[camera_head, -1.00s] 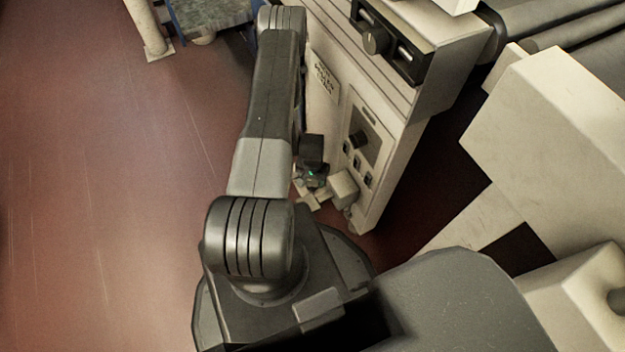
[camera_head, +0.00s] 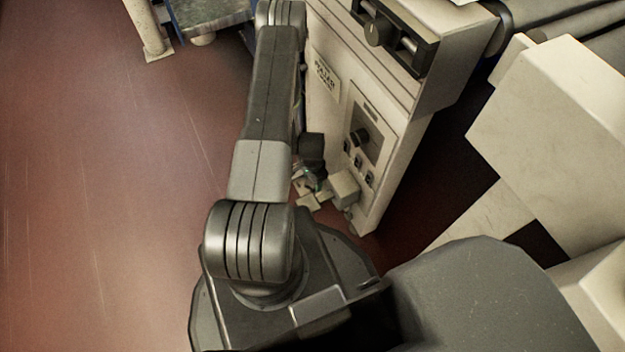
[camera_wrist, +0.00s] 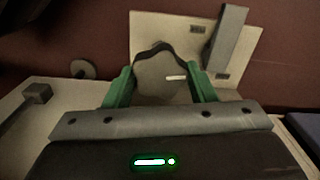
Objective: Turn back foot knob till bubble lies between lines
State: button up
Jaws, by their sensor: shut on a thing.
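In the wrist view the knob (camera_wrist: 158,85) is a dark grey disc with a wavy rim and a short white mark right of its middle. My gripper (camera_wrist: 163,74) has its two green fingers on either side of the knob, shut on it. Beyond it is a cream plate (camera_wrist: 170,27) with a grey bar (camera_wrist: 228,42) standing across it and small dark labels. I cannot make out a bubble or its lines. In the head view my gripper (camera_head: 308,181) is small and partly hidden beside the machine's foot, and the knob cannot be told apart.
The cream machine cabinet (camera_head: 405,150) with a control panel (camera_head: 366,135) stands right of my arm. Rollers (camera_head: 560,18) lie at the upper right. A cream block (camera_head: 550,120) stands at the right. The red floor (camera_head: 90,180) on the left is clear.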

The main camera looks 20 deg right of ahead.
dwell(0.4)
jog(key=o, duration=1)
jog(key=shift+r, duration=0.1)
notch_tip(320, 180, up, 14)
jog(key=p, duration=0.3)
jog(key=shift+f+p, duration=0.2)
jog(key=shift+p, duration=0.15)
notch_tip(320, 180, down, 14)
jog(key=b, duration=0.3)
jog(key=shift+b, duration=0.4)
jog(key=shift+r, duration=0.1)
jog(key=shift+r, duration=0.1)
